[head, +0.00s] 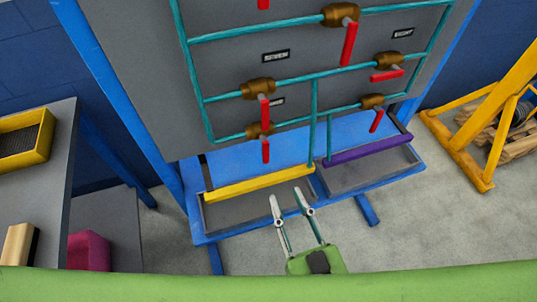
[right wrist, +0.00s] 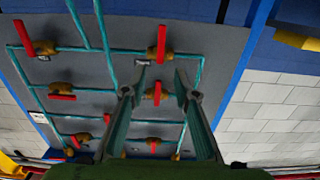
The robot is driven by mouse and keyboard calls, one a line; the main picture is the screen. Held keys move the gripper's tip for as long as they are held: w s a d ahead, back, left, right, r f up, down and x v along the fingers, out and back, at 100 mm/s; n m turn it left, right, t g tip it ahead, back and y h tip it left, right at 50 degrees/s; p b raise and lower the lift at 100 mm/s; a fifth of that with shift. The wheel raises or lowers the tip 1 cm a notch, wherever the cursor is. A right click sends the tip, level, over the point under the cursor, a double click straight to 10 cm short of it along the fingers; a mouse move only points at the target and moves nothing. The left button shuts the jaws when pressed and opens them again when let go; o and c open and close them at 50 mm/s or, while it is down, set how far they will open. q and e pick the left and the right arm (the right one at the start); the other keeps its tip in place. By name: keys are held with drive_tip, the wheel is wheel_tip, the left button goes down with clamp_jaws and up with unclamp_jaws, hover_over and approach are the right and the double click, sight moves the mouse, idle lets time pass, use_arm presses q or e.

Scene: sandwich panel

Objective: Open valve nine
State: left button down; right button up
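The grey panel (head: 240,65) carries teal pipes and brown valves with red handles. A plate reading like SEVEN (head: 276,56) is above one left valve (head: 258,88). The lower-left valve (head: 260,130), probably valve nine, sits under a small plate (head: 278,101) partly hidden and unreadable; its red handle (head: 266,151) hangs down. My right gripper (head: 291,204) is open and empty, below and in front of the panel, fingers toward it. In the right wrist view its open fingers (right wrist: 160,95) frame a valve in the picture, apart from it. My left gripper is not in view.
A blue frame holds trays with a yellow lip (head: 258,182) and a purple lip (head: 367,150) beneath the panel. A grey table with a yellow bin (head: 25,140) stands at left. A yellow stand (head: 478,145) is at right. Floor between is clear.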

sight(267, 152)
drive_tip(key=p+x, duration=0.1)
drive_tip(key=x, duration=1.2)
drive_tip(key=shift+a+f, duration=0.1)
drive_tip(key=shift+f, duration=0.05)
clamp_jaws()
